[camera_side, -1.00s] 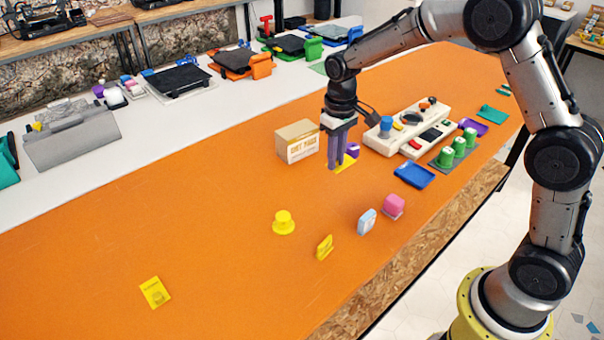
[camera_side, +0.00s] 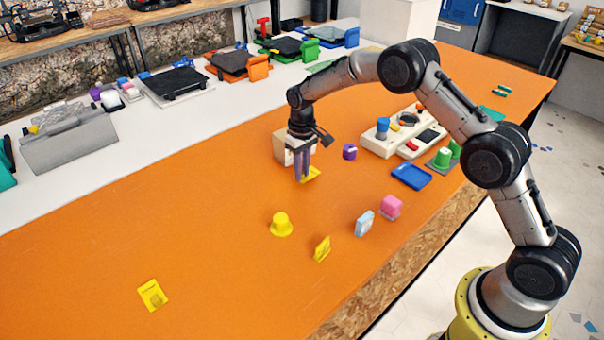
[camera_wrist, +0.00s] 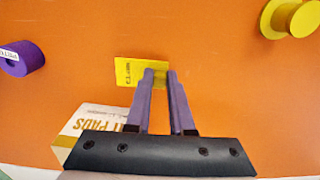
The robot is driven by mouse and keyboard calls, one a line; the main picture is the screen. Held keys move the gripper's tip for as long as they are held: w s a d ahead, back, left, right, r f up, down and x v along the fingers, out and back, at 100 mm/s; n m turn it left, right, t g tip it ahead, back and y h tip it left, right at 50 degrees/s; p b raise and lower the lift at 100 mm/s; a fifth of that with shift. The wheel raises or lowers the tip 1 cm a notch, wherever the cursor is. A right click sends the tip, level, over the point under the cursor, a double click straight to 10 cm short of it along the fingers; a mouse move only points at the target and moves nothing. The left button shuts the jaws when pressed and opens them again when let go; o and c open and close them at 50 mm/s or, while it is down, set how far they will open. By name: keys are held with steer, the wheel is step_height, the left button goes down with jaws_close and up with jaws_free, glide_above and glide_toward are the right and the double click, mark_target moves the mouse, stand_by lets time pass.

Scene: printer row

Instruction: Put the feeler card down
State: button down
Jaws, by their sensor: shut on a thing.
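The feeler card, a small yellow card (camera_side: 312,173) with dark print, is gripped at one end between the purple fingers of my gripper (camera_side: 301,177). In the wrist view the card (camera_wrist: 130,71) sticks out to the left of the fingertips (camera_wrist: 160,76). My gripper is shut on it, pointing down in front of the box. The card is close above the orange table; the exact gap cannot be told. Another yellow card (camera_side: 153,295) lies flat at the front left.
A cardboard pads box (camera_side: 281,148) stands just behind my gripper. A purple roll (camera_side: 349,151) is to its right, a yellow knob-shaped piece (camera_side: 281,226) in front. A yellow upright piece (camera_side: 322,249), blue-white piece (camera_side: 364,224) and pink block (camera_side: 391,206) stand front right. The left orange surface is mostly clear.

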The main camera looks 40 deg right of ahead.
steer(key=shift+f, duration=0.7)
steer(key=shift+f, duration=0.1)
steer(key=c, duration=0.8)
jaws_free()
step_height(320, 180, up, 12)
steer(key=shift+r, duration=0.2)
